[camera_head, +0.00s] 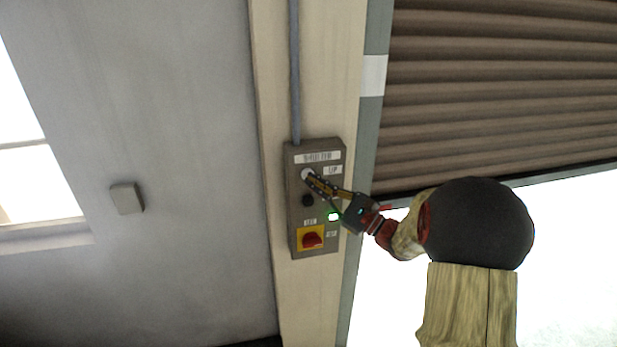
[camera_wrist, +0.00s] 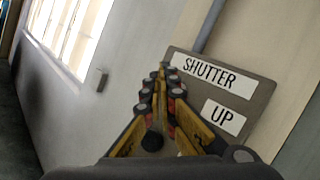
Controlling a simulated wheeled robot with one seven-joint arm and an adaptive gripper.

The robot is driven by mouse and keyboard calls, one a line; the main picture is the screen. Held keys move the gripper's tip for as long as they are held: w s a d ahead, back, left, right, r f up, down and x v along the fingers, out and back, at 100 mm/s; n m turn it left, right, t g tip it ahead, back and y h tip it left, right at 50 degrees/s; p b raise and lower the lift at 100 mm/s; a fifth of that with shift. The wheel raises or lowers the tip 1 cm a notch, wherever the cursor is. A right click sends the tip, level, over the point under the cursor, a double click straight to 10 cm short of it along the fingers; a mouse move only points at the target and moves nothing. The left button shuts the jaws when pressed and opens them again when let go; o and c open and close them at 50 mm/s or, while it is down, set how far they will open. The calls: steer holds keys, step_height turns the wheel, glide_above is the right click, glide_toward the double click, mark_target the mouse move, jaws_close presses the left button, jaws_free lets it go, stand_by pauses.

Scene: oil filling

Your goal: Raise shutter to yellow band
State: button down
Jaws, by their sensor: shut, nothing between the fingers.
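The brown slatted shutter (camera_head: 490,90) is partly raised, with its bottom edge (camera_head: 560,178) above a bright opening. A pale, whitish band (camera_head: 374,75) marks the grey guide rail beside it, above that edge; no band looks yellow. The grey control box (camera_head: 295,225) is labelled SHUTTER and UP. Its round white button (camera_head: 306,173) is beside the UP label. My gripper (camera_head: 311,178) is shut and empty, its tips at the white button; I cannot tell if they press it. In the wrist view the shut fingers (camera_wrist: 163,72) hide the button, beside the UP label (camera_wrist: 224,117).
Below the white button are a black button (camera_head: 308,200), a lit green lamp (camera_head: 333,216) and a red knob (camera_head: 312,241) on a yellow plate. A conduit (camera_head: 295,70) runs up from the box. A small grey wall box (camera_head: 127,198) is at left.

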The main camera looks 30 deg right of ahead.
steer(key=shift+s+a, duration=0.2)
steer(key=shift+s, duration=0.55)
steer(key=shift+s+a, duration=0.25)
steer(key=shift+s, duration=0.55)
steer(key=shift+s+a, duration=0.2)
steer(key=shift+s, duration=0.55)
